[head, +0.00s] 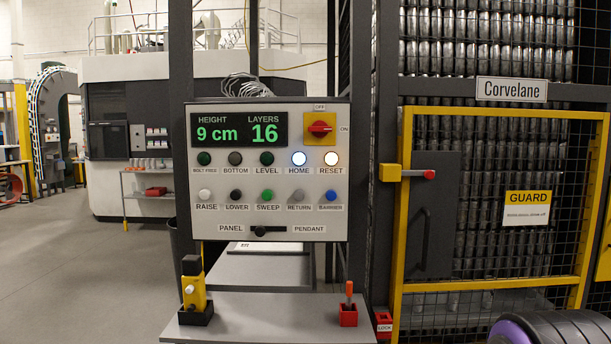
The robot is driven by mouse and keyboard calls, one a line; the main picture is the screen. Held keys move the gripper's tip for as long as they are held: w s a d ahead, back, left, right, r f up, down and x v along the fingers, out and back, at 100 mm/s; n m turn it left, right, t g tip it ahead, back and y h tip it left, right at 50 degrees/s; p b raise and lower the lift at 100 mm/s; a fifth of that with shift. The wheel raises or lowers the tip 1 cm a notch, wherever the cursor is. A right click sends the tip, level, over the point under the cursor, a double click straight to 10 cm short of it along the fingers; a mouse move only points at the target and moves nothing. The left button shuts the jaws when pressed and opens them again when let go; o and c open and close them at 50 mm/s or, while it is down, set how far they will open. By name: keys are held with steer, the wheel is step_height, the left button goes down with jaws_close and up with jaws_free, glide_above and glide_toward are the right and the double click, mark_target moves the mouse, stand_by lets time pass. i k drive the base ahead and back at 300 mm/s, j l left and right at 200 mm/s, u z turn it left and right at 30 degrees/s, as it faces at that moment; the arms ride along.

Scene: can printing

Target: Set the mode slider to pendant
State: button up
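The mode slider (259,231) is a small black knob in a short slot at the bottom of the grey control panel (218,183). The knob sits at the left end of the slot, on the side of the PANEL label (231,227). The PENDANT label (309,229) is to the right of the slot. A yellow and black hand unit (193,287) stands upright in a black holder on the shelf below the panel. My gripper is not in view, and nothing covers the slider.
Buttons and a red rotary switch (320,128) on a yellow plate sit above the slider. The shelf (265,312) juts out below, with a red lever (348,304) at its right. A yellow-framed mesh guard door (490,283) stands right. Open floor lies left.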

mark_target(260, 230)
steer(key=i+j, duration=0.75)
steer(key=j, duration=0.15)
steer(key=i+j+u, duration=0.1)
steer(key=i+j, duration=0.65)
steer(key=k+u, duration=0.25)
steer(key=k, duration=0.45)
steer(key=i+j+z, duration=0.15)
steer(key=i, duration=0.2)
steer(key=i+z, duration=0.1)
steer(key=i, duration=0.3)
steer(key=j, duration=0.05)
